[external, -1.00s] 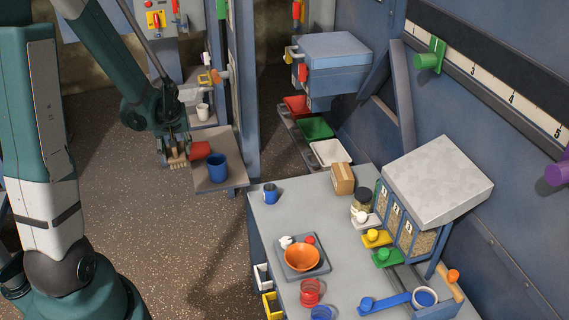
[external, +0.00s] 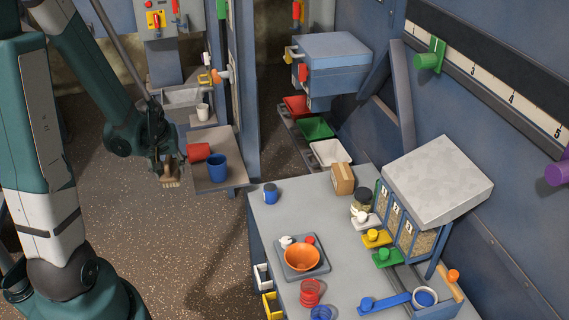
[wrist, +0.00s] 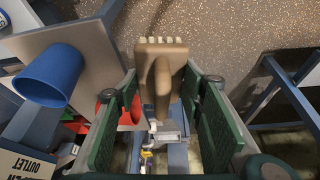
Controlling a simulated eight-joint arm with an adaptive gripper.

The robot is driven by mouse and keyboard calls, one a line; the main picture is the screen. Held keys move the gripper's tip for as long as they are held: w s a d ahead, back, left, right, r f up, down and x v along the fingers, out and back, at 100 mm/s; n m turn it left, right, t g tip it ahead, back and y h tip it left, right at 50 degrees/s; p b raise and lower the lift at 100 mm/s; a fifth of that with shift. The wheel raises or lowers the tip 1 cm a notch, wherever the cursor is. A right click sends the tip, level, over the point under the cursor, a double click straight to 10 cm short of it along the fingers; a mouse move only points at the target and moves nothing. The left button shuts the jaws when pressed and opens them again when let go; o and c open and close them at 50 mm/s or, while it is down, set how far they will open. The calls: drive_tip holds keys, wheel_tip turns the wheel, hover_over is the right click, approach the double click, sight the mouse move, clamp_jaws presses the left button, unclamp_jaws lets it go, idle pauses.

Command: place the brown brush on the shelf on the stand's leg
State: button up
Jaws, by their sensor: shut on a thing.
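The brown brush (external: 171,180) hangs from my gripper (external: 165,164) with its pale bristles downward, left of a small grey platform (external: 234,172). In the wrist view the brush (wrist: 160,50) has its handle between the two green finger pads of my gripper (wrist: 162,112), which is shut on it. The bristles point to the top of that view, over the speckled floor. The brush appears apart from the platform. I cannot tell for sure which surface is the shelf on the stand's leg; blue legs or bars (wrist: 285,90) show at the right of the wrist view.
A blue cup (external: 218,167) and a red cup (external: 199,152) are on the platform, close to my gripper. A white cup (external: 203,112) stands behind them. A workbench (external: 262,222) with bowls and bins is at the right. The floor (external: 170,250) in front is clear.

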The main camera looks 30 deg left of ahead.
sight(172, 176)
drive_tip(key=s+d, duration=0.1)
drive_tip(key=s+d+m, duration=0.1)
drive_tip(key=shift+s+d+f, duration=0.15)
drive_tip(key=shift+d, duration=0.25)
drive_tip(key=w+d+r+m+t+h+p, duration=0.1)
drive_tip(key=w+d+r+m+p, duration=0.15)
drive_tip(key=d, duration=0.65)
drive_tip(key=w+d+r+m+h+p, duration=0.2)
drive_tip(key=w+d+r+m, duration=0.15)
drive_tip(key=d, duration=0.65)
drive_tip(key=w+d+f+b, duration=0.2)
drive_tip(key=w+d+f, duration=0.1)
drive_tip(key=w, duration=0.8)
drive_tip(key=w+d+f+b, duration=0.3)
drive_tip(key=w, duration=0.9)
drive_tip(key=shift+w+d+b, duration=0.2)
drive_tip(key=shift+w+b, duration=0.05)
drive_tip(key=shift+b, duration=0.05)
